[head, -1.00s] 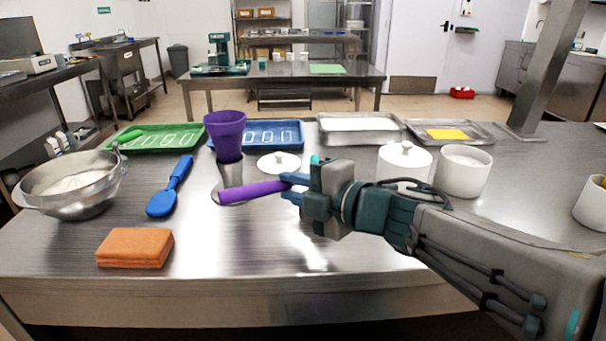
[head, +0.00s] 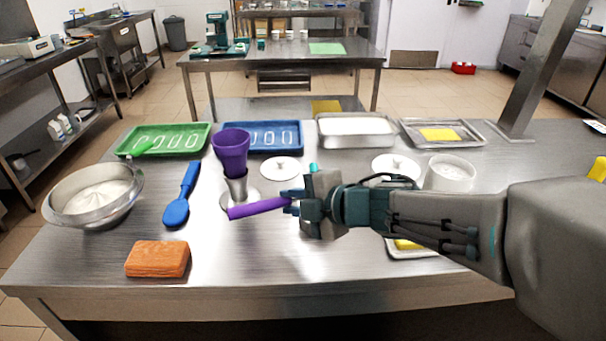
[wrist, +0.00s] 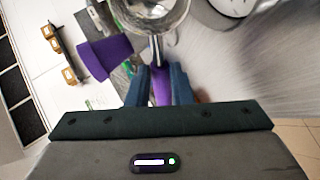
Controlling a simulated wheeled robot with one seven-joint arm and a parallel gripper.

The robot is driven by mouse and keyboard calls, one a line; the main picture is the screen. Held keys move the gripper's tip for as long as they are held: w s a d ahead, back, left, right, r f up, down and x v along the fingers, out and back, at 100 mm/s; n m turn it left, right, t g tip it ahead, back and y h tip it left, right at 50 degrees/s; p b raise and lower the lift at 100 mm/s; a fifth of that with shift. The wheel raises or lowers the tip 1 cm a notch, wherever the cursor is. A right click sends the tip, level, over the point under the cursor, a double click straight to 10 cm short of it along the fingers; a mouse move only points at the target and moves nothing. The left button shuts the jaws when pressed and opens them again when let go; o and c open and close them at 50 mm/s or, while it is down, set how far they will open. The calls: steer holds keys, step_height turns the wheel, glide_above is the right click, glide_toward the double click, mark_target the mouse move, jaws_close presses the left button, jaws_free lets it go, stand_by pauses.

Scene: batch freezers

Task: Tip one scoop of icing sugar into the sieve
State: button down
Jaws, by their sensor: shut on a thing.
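My gripper (head: 288,200) is shut on a purple handle (head: 258,208), which sticks out to the left above the table. In the wrist view the handle (wrist: 160,88) sits between the fingers, and a metal neck appears to join it to a round metal bowl (wrist: 150,18). I cannot tell clearly what that bowl holds. A wide metal bowl (head: 70,213) with white contents stands at the far left of the table; I cannot make out a separate sieve mesh. An open white tub (head: 468,175) with pale contents stands right of my gripper, partly hidden by my arm.
A purple cup (head: 231,150) is above a metal cone left of my gripper. A blue spatula (head: 178,211), orange sponge (head: 157,259) and white lid (head: 281,168) lie nearby. Green (head: 195,131) and blue (head: 290,129) trays line the back. The front middle table is clear.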

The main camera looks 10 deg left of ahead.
steer(key=shift+w+a+r+m+g+h+p, duration=0.25)
steer(key=shift+g+h+p, duration=0.35)
steer(key=shift+p, duration=2.4)
steer(key=shift+w+d+r+m+g+h+p, duration=0.1)
steer(key=shift+r+m+g+h+p, duration=0.5)
steer(key=shift+p, duration=2.4)
steer(key=shift+w+a+r+m+g+h+p, duration=0.15)
steer(key=shift+g+h+p, duration=0.45)
steer(key=shift+p, duration=2.4)
steer(key=g+p, duration=0.1)
steer(key=p, duration=0.6)
steer(key=shift+w+a+g, duration=0.1)
steer(key=shift+g, duration=0.2)
steer(key=shift+h+p, duration=0.3)
steer(key=shift+p, duration=0.15)
steer(key=shift+w+g+p, duration=0.15)
steer(key=shift+g+p, duration=0.25)
steer(key=shift+p, duration=0.15)
steer(key=shift+w+a+f+m+h, duration=0.1)
steer(key=shift+a+f+m+h, duration=0.1)
steer(key=shift+m+h, duration=0.1)
steer(key=g, duration=0.1)
steer(key=g+h, duration=0.1)
steer(key=shift+w+a+m+g+h, duration=0.15)
steer(key=shift+w+m+g+h, duration=0.15)
steer(key=shift+w+m+g, duration=0.1)
steer(key=shift+r, duration=1.25)
steer(key=shift+s, duration=0.1)
